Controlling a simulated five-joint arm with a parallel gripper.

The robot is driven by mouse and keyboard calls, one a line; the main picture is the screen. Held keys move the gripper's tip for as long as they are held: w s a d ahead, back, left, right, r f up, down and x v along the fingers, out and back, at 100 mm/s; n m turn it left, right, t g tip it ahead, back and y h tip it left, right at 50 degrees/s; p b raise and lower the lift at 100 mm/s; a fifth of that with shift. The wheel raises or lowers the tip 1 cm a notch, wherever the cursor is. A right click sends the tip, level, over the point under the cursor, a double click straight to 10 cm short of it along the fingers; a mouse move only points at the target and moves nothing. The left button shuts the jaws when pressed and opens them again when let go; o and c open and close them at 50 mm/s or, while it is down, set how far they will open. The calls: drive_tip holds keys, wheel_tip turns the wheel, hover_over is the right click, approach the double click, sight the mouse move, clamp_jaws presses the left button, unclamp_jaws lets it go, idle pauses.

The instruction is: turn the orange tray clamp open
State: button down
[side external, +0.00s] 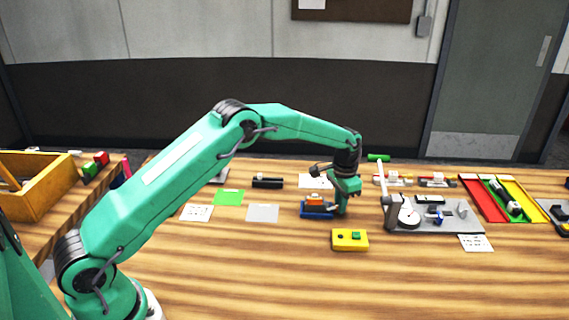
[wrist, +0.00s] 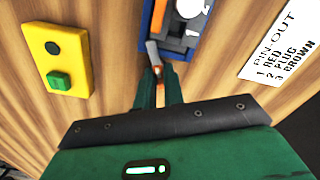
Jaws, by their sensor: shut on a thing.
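The blue tray (side external: 318,214) sits on the wooden table with an orange part (side external: 314,200) on it. It also shows at the top of the wrist view (wrist: 180,52), with an orange strip along its left side. My gripper (side external: 341,208) is down at the tray's right end in the side view.
A yellow box with a green button (side external: 350,240) lies near the tray, in front of it. A grey fixture plate with a dial (side external: 440,222) stands to the right. A printed pin-out card (wrist: 281,47) lies beside the tray. The front table area is clear.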

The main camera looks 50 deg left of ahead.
drive_tip(key=n, duration=1.2)
drive_tip(key=shift+n, duration=0.3)
drive_tip(key=shift+w+r, duration=0.1)
drive_tip(key=c, duration=1.5)
unclamp_jaws()
drive_tip(key=shift+s, duration=0.2)
drive_tip(key=shift+w+r, duration=0.2)
drive_tip(key=shift+r, duration=3.8)
